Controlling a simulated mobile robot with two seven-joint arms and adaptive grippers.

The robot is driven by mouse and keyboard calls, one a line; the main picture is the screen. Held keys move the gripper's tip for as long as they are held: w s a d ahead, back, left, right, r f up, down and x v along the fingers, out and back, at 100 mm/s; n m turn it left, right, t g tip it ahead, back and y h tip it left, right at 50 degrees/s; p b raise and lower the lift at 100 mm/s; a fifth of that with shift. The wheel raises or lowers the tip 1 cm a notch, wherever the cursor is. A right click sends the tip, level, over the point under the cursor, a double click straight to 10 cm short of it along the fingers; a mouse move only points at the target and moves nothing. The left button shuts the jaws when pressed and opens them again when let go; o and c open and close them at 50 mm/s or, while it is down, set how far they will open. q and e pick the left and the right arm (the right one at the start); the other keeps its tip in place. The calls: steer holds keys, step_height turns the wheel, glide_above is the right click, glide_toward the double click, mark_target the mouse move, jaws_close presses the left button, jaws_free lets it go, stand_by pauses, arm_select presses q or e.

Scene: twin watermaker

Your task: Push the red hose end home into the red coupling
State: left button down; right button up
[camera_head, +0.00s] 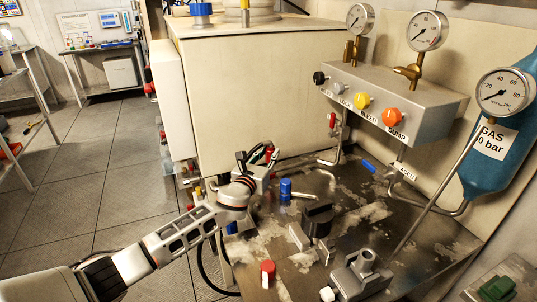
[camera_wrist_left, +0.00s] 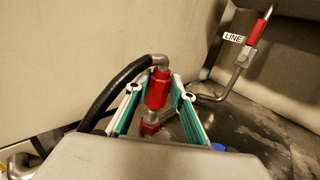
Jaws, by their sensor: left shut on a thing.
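My left gripper (camera_wrist_left: 157,88) is shut on the red hose end (camera_wrist_left: 158,90), with its teal-lined fingers on either side. A black hose (camera_wrist_left: 115,92) bends into the top of the hose end through a metal elbow. Below it, a short metal length shows, then a lower red piece (camera_wrist_left: 149,128), apparently the red coupling. Whether the two are fully seated I cannot tell. In the head view my left gripper (camera_head: 262,158) is at the bench's far left edge, and its body hides much of the joint. My right gripper is not in view.
A blue-capped fitting (camera_head: 285,189) stands right of the gripper, and a red-capped one (camera_head: 267,273) nearer the front. A black block (camera_head: 317,219) and a grey clamp (camera_head: 361,276) stand on the wet bench. A valve panel (camera_head: 400,100) and a tall cabinet (camera_head: 255,95) rise behind.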

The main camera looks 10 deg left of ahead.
mark_target(268, 162)
arm_select(q)
steer(key=shift+f, duration=0.4)
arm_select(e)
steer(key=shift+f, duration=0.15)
arm_select(q)
steer(key=shift+f+b, duration=0.45)
steer(key=shift+b, duration=0.05)
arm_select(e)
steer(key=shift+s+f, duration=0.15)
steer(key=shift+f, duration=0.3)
arm_select(q)
steer(key=shift+f, duration=0.25)
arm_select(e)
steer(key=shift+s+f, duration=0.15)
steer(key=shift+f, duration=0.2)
arm_select(q)
steer(key=shift+f+b, duration=0.3)
steer(key=shift+b, duration=0.05)
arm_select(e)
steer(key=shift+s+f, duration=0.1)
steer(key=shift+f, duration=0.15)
arm_select(q)
steer(key=shift+f, duration=0.2)
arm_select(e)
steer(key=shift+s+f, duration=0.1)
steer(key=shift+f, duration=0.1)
